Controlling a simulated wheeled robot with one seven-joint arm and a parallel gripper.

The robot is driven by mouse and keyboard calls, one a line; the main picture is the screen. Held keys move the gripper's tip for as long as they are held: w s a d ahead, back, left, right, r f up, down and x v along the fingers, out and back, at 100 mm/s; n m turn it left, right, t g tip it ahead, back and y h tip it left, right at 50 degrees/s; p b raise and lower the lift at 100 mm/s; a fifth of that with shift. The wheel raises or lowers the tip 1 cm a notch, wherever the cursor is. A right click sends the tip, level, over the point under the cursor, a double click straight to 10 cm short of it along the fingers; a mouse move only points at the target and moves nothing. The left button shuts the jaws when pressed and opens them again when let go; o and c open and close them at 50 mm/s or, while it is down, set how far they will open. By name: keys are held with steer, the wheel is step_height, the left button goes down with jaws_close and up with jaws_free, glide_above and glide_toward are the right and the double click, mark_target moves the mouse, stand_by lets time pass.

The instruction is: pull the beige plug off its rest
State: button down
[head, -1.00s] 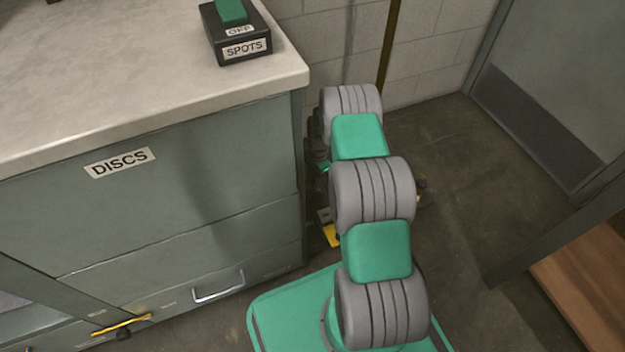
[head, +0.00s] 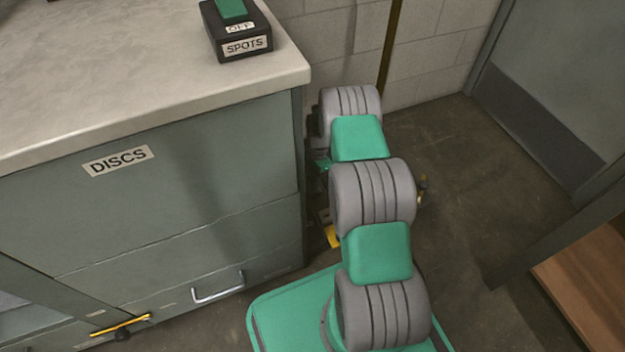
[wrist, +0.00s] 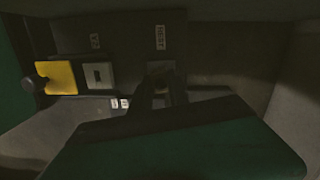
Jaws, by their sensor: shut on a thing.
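In the dim wrist view, a small dull beige-brown piece, the beige plug (wrist: 161,72), shows at the rest under a label reading REST. My gripper (wrist: 160,92) reaches up to it from below, its dark fingers shut on the plug. The fingers and the green hand hide most of the plug. I cannot tell whether it is still seated in the rest or clear of it. In the head view my own arm hides the gripper and the plug.
Left of the rest are a pale socket plate (wrist: 99,75) and a yellow block (wrist: 61,77) with a round knob. In the head view the grey DISCS cabinet (head: 180,200) stands close left of my arm. A SPOTS switch box (head: 238,35) sits on its top. Open floor lies to the right.

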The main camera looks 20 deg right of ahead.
steer(key=shift+r, duration=0.1)
steer(key=shift+r+p, duration=0.55)
steer(key=shift+r, duration=0.25)
steer(key=shift+r, duration=0.1)
steer(key=shift+r+p, duration=1.35)
steer(key=shift+r, duration=0.6)
